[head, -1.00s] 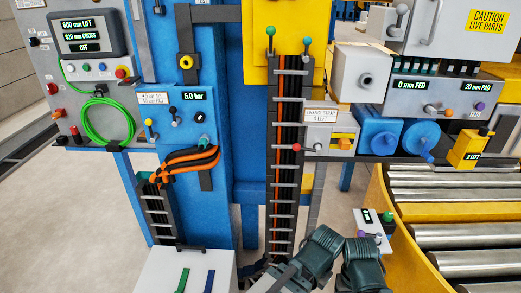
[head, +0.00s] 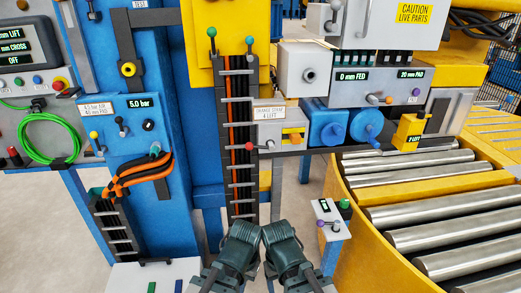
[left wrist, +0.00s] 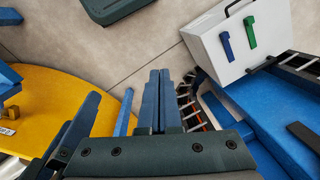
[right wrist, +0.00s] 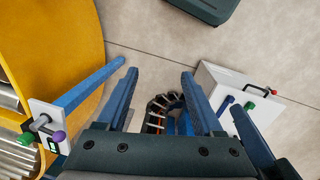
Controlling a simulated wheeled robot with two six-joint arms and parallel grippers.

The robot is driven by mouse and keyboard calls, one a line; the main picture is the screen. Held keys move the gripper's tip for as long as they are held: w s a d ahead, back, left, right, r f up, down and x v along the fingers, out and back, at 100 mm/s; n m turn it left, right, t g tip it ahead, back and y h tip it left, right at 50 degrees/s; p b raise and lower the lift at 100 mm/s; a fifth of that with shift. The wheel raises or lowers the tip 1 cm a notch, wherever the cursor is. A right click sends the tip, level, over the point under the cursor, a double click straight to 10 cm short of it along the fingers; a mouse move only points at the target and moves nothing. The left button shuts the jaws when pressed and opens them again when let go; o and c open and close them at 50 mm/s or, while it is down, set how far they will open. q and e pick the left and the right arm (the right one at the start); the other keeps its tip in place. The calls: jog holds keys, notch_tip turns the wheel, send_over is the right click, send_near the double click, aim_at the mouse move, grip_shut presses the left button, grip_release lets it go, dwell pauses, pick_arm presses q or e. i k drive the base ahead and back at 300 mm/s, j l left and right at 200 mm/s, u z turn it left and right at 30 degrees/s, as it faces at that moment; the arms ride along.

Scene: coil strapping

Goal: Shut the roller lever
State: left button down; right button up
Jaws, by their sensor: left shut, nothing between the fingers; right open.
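No lever carries a readable "roller" label. A small box on a post (head: 330,222) beside the roller conveyor has a purple-knobbed lever (head: 321,222) and a green knob. The lever's knob also shows in the right wrist view (right wrist: 58,136). My left gripper (left wrist: 160,73) is shut and empty, pointing down over the floor. My right gripper (right wrist: 158,76) is open and empty, right of the small box in its wrist view. Both sets of fingertips are hidden in the head view.
The roller conveyor (head: 395,190) with its yellow curved frame is at the right. A vertical strap guide (head: 238,150) stands ahead. A blue valve panel (head: 110,125) with knobbed levers is at the left. A white box (left wrist: 235,42) stands on the floor. Floor between is clear.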

aim_at(249, 145)
jog(key=j+z, duration=0.1)
jog(key=z, duration=0.2)
jog(key=j+z, duration=0.15)
jog(key=z, duration=0.15)
jog(key=j+z, duration=0.2)
jog(key=j, duration=0.25)
jog(key=k+j+z, duration=0.2)
jog(key=j, duration=0.25)
jog(key=k+j+z, duration=0.15)
jog(key=j, duration=0.25)
jog(key=k+j, duration=0.1)
jog(key=j, duration=0.25)
jog(key=k+j, duration=0.1)
jog(key=j, duration=0.25)
jog(key=k+j, duration=0.1)
jog(key=j, duration=0.3)
jog(key=z, duration=0.05)
